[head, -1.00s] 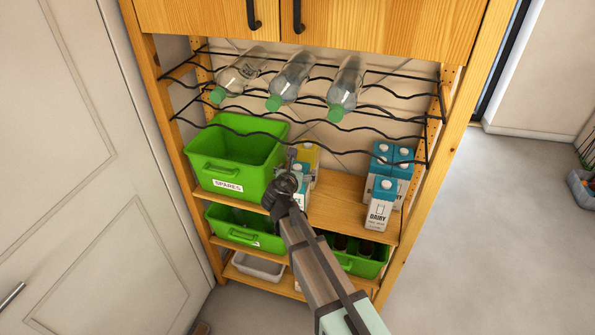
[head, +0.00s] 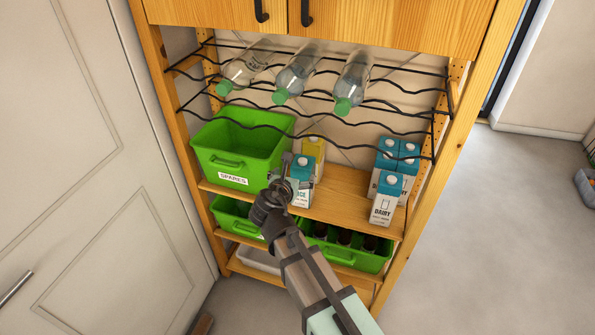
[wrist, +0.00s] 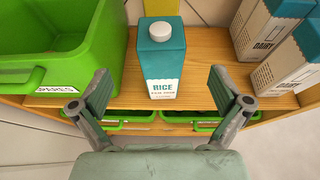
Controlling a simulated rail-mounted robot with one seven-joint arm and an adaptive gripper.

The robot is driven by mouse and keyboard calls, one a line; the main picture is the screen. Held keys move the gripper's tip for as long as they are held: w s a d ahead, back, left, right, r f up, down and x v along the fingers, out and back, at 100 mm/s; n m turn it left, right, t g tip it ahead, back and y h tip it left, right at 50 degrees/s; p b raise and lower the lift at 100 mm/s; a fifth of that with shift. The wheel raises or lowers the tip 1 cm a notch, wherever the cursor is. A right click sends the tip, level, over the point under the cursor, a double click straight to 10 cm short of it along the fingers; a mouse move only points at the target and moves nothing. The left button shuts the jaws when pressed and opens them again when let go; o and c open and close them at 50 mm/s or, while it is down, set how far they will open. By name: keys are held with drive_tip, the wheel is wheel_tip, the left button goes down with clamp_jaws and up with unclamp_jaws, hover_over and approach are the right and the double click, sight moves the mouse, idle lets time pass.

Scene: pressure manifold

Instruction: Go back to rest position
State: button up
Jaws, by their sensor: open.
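My gripper (head: 283,179) is in front of the shelf, at the height of the board with the cartons. In the wrist view my gripper (wrist: 160,103) shows its two fingers spread wide with nothing between them. A teal and white rice carton (wrist: 161,62) stands upright on the shelf ahead of the fingers, apart from them. In the head view the rice carton (head: 302,172) is partly hidden behind my gripper.
A green bin labelled SPARES (head: 238,149) stands left of the rice carton, and a yellow carton (head: 314,150) behind it. Several dairy cartons (head: 384,200) stand right. Bottles (head: 297,75) lie on the wire rack (head: 395,95) above. Green crates (head: 345,257) sit below. Open floor lies right.

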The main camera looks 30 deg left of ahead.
drive_tip(key=s+d+f+m+g+h, duration=0.2)
drive_tip(key=s+d+f+m+g, duration=0.1)
drive_tip(key=d+f+m, duration=0.6)
drive_tip(key=s+d+f+m+g+h, duration=0.2)
drive_tip(key=s+d+f+m+g, duration=0.15)
drive_tip(key=d+f+m, duration=0.65)
drive_tip(key=s+d+f+m+g+h, duration=0.15)
drive_tip(key=d+f+m+g, duration=0.25)
drive_tip(key=d+f+m, duration=0.5)
drive_tip(key=s+d+f+m+g, duration=0.3)
drive_tip(key=s+d+f, duration=0.2)
drive_tip(key=s+d, duration=0.3)
drive_tip(key=s+d+f+m+g+y, duration=0.1)
drive_tip(key=s+d+f+m+g, duration=0.2)
drive_tip(key=s+d+f, duration=0.3)
drive_tip(key=s+d+f+m+g+y, duration=0.1)
drive_tip(key=s+d+f+m+g, duration=0.2)
drive_tip(key=s+d+f, duration=0.3)
drive_tip(key=s+d+m, duration=0.1)
drive_tip(key=s+d, duration=0.4)
drive_tip(key=s, duration=0.1)
drive_tip(key=shift+f+m, duration=0.2)
drive_tip(key=shift+m, duration=0.1)
